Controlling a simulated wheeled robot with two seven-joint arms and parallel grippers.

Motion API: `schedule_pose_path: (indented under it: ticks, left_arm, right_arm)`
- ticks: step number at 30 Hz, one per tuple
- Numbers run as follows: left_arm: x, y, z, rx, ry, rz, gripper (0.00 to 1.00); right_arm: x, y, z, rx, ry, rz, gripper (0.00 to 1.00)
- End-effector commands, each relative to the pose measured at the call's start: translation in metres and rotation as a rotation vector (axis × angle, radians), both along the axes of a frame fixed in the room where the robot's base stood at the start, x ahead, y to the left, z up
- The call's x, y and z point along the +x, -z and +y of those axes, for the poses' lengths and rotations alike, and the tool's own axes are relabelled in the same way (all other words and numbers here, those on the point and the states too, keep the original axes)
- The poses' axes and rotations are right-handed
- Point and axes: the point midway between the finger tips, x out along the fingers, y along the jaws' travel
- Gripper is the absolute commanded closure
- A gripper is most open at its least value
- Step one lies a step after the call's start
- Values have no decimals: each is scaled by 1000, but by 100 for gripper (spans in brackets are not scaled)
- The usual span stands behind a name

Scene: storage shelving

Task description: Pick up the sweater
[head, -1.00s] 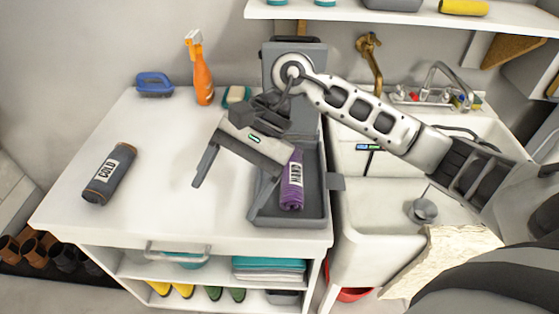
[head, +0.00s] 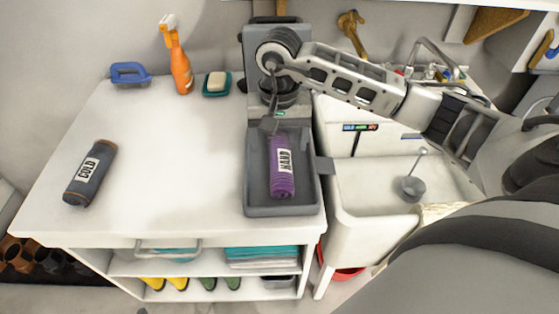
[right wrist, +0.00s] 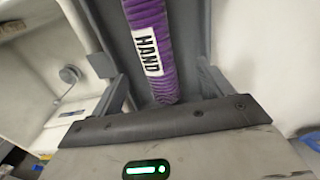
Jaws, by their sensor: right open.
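A purple rolled garment (head: 283,182) with a white "HAND" label lies in a grey tray (head: 250,200) at the table's right edge. A grey roll (head: 82,190) labelled "COLD" lies on the left of the table. I cannot tell for sure which roll is the sweater. My right gripper (head: 271,122) is seen edge-on above the far end of the tray. In the right wrist view it is open and empty, and the purple roll (right wrist: 152,50) runs between its spread fingers. My left gripper is out of view.
An orange spray bottle (head: 180,68), a blue brush (head: 130,74) and a soap dish (head: 216,88) stand along the back of the white table (head: 170,160). A sink (head: 365,180) is on the right. The table's middle is clear.

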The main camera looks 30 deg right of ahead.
Motion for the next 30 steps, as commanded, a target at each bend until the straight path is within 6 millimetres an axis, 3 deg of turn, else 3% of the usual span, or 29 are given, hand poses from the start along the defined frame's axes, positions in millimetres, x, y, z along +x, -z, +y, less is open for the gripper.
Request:
schedule_pose_path:
  ticks: [12,20,21,27,30]
  left_arm:
    - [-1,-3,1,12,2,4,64]
    - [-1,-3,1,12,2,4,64]
    - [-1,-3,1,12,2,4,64]
    - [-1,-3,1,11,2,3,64]
    - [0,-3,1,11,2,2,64]
  right_arm:
    - [-4,49,2,2,1,2,21]
    - [-4,53,1,1,0,-1,21]
    - [-4,53,1,1,0,-1,24]
    - [-4,53,1,1,1,-1,78]
    - [-3,52,1,1,1,-2,83]
